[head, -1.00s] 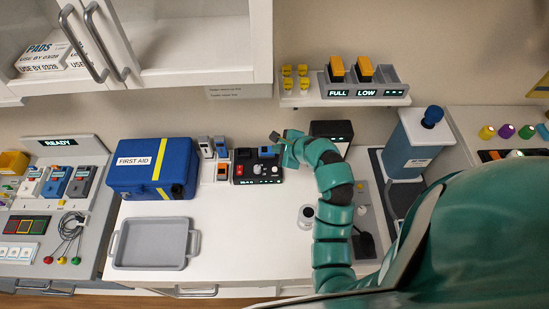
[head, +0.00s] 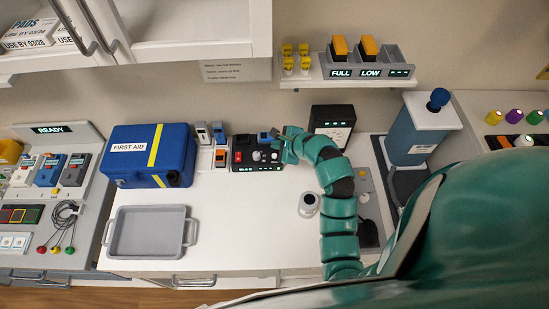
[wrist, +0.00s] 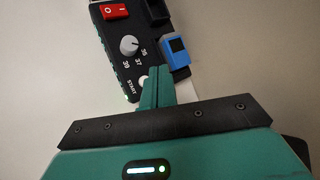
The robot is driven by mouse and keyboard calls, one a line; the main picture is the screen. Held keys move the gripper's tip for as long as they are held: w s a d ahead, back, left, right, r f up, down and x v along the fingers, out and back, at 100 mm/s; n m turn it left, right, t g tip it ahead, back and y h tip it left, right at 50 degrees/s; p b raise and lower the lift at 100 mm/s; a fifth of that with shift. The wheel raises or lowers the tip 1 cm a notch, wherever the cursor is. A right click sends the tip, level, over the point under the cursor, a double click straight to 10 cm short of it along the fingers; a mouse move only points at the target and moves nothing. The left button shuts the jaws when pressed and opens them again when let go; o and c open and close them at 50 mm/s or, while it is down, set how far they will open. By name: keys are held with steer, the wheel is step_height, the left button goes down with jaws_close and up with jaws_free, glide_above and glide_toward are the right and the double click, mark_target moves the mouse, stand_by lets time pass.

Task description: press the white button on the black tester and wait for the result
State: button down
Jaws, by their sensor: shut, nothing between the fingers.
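The black tester (head: 250,166) lies on the white counter beside the first aid case. In the wrist view the tester (wrist: 118,52) shows a red switch (wrist: 114,11), a grey knob (wrist: 129,45) with numbers around it, and a blue block (wrist: 176,52) seated in it. The white button (wrist: 144,82) sits by the START label, partly hidden by my fingers. My gripper (wrist: 158,72) is shut and empty, its tips right beside the button; I cannot tell whether they touch it. In the head view my gripper (head: 276,137) is over the tester's right end.
The blue first aid case (head: 130,165) and small devices (head: 203,133) stand left of the tester. A black box (head: 333,120) stands behind my arm. A grey tray (head: 148,235) lies at the front left. The counter in front of the tester is clear.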

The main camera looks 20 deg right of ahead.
steer(key=shift+f, duration=1.55)
steer(key=shift+f, duration=0.15)
stand_by(0.7)
steer(key=shift+f, duration=0.25)
steer(key=shift+f, duration=0.5)
stand_by(0.9)
steer(key=shift+r+p, duration=0.45)
steer(key=shift+r, duration=0.45)
step_height(320, 180, up, 5)
steer(key=p, duration=0.3)
